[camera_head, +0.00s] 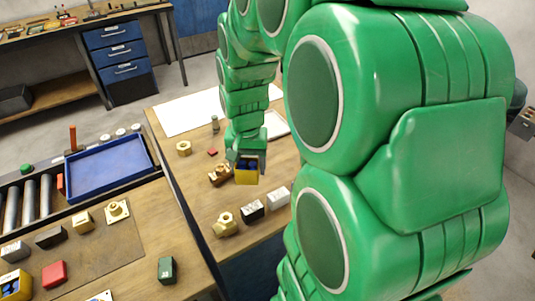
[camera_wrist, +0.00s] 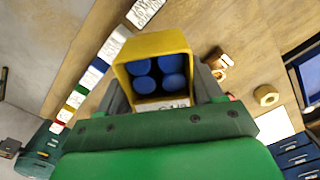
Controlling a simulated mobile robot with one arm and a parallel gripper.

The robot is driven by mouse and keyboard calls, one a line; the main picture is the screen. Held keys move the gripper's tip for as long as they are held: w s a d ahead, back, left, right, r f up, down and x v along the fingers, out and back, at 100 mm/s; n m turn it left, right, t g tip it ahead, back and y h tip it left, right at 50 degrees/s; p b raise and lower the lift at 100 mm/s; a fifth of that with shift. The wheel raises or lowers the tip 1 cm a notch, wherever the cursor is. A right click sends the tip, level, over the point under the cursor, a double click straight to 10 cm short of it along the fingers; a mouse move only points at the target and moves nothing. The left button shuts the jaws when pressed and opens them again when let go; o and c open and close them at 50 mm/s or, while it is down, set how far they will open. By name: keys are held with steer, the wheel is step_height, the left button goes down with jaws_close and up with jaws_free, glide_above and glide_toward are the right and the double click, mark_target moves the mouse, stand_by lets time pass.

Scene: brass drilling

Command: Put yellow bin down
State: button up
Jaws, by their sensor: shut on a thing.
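The yellow bin (camera_head: 246,176) is an open box with several round blue pieces inside. It also fills the middle of the wrist view (camera_wrist: 155,47), between the two jaws. My gripper (camera_head: 249,158) is shut on the yellow bin at its sides. In the head view the bin is over the right wooden table (camera_head: 200,187), near brass parts. I cannot tell whether its base touches the table top. The far side of the bin is hidden by my gripper in the head view.
Brass fittings (camera_head: 219,175) lie just left of the bin. A black-and-white block (camera_head: 252,210), a white block (camera_head: 279,197) and another brass fitting (camera_head: 226,224) lie nearer the front. A blue tray (camera_head: 108,168) is to the left. A second yellow bin (camera_head: 14,286) stands at lower left.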

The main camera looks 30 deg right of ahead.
steer(key=s+d+r+m, duration=0.2)
steer(key=s+d, duration=0.4)
steer(key=d, duration=0.3)
glide_toward(281, 167)
steer(key=shift+s+a+f, duration=0.35)
steer(key=shift+s+f, duration=0.3)
steer(key=shift+s, duration=0.05)
steer(key=shift+w+d+f, duration=0.2)
steer(key=shift+w+f, duration=0.2)
steer(key=shift+f, duration=0.1)
steer(key=shift+w+d+f, duration=0.2)
steer(key=shift+w+f, duration=0.15)
steer(key=shift+f, duration=1.65)
steer(key=shift+f, duration=0.2)
steer(key=o, duration=1.1)
